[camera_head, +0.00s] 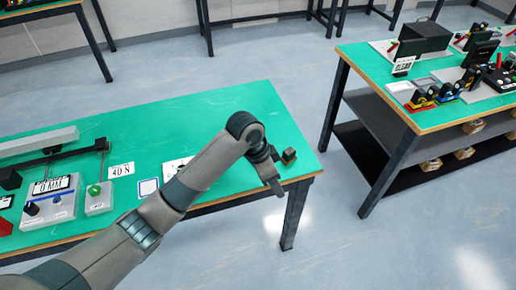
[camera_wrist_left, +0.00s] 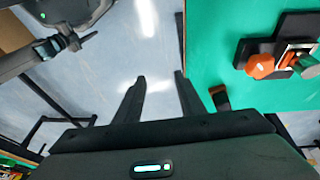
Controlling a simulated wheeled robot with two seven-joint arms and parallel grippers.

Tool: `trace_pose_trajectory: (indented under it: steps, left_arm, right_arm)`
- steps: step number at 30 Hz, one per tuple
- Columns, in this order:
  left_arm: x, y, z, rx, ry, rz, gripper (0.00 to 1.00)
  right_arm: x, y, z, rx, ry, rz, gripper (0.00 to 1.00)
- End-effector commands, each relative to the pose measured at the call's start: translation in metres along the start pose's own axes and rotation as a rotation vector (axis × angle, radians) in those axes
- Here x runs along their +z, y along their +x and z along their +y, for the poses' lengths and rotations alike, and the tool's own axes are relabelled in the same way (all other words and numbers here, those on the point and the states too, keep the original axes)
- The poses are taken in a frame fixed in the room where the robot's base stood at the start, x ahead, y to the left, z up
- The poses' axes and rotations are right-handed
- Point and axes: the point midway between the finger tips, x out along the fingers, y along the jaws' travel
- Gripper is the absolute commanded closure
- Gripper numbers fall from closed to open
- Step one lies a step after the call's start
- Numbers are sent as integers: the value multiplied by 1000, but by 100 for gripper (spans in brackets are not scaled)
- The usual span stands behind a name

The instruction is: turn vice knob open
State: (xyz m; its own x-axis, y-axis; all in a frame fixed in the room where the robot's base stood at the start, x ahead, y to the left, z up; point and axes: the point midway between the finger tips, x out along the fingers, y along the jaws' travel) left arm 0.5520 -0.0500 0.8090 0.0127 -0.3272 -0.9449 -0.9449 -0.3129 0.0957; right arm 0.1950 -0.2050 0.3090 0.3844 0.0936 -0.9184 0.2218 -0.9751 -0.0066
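In the left wrist view, a dark vice-like fixture (camera_wrist_left: 290,42) with a rounded orange knob (camera_wrist_left: 260,66) stands on the green tabletop at the upper right. My left gripper (camera_wrist_left: 160,77) is open and empty, its two dark fingers apart over the table's edge and the floor. The knob is to the right of the fingers, not between them. In the head view my left gripper (camera_head: 277,187) hangs at the table's right end, and I cannot make out the vice there; my arm covers part of the table. A dark shape like my right gripper (camera_wrist_left: 75,43) shows at the wrist view's upper left.
A small dark block (camera_head: 289,156) sits at the right corner of the green table (camera_head: 215,110). Control boxes (camera_head: 50,205) and white label cards stand at the left. Another table with devices (camera_head: 440,118) is across an open floor gap.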

Motion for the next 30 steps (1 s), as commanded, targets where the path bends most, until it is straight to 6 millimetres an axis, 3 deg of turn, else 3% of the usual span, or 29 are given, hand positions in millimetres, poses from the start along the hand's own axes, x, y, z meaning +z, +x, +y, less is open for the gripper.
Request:
trace_pose_trajectory:
  steps: [9,15,21,30]
  left_arm:
    - [-35,-64,-62,-21,140,-161,64]
    - [-47,-118,-100,-45,174,-255,64]
    - [-53,-160,-125,-63,178,-312,64]
    - [-54,-173,-131,-67,177,-328,64]
  right_arm:
    - [0,0,0,0,0,-1,54]
    - [0,0,0,0,0,0,54]
    - [0,0,0,0,0,0,54]
    - [0,0,0,0,0,-1,54]
